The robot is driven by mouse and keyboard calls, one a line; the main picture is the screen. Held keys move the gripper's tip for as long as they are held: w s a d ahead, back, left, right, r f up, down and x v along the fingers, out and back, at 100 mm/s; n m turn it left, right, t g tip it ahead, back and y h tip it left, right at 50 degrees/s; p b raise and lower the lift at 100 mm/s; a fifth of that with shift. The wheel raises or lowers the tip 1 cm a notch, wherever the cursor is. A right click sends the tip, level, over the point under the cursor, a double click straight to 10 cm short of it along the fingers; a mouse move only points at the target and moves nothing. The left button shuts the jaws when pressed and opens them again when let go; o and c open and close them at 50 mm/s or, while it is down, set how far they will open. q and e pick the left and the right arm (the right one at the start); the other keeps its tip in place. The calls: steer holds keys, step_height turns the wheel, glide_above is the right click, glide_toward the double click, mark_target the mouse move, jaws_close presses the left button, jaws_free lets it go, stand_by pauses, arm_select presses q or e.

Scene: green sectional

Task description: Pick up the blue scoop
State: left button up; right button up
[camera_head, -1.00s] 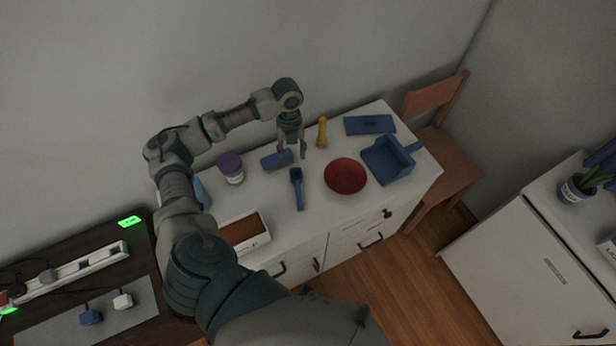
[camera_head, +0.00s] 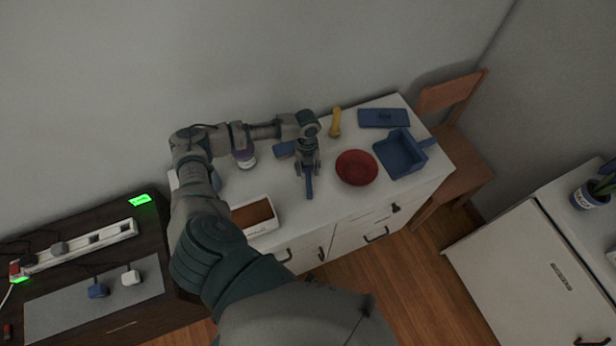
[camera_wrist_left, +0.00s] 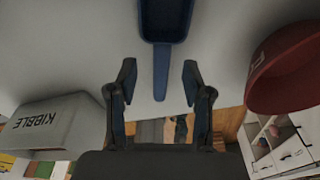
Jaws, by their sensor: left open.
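The blue scoop (camera_head: 309,187) lies on the white cabinet top, partly hidden under my left gripper (camera_head: 308,169) in the head view. In the left wrist view, the scoop's hollow head (camera_wrist_left: 165,20) is at the top centre. Its narrow handle (camera_wrist_left: 160,82) points down between the two fingers of my left gripper (camera_wrist_left: 158,74). The fingers are spread apart, with visible gaps on both sides of the handle. My right gripper is not in view.
The red bowl (camera_head: 357,168) is close on the right, with a blue dustpan-like tray (camera_head: 400,153) beyond it. A blue object (camera_head: 285,149) and a purple-lidded jar (camera_head: 244,158) are to the left. The kibble box (camera_head: 254,214) is at front left. A yellow item (camera_head: 335,122) stands behind.

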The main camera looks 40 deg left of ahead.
mark_target(308, 175)
arm_select(q)
steer(key=f, duration=0.2)
steer(key=shift+s+d+f, duration=0.1)
steer(key=shift+d+f, duration=0.1)
steer(key=shift+f, duration=0.1)
jaws_close()
step_height(308, 175, up, 10)
stand_by(0.5)
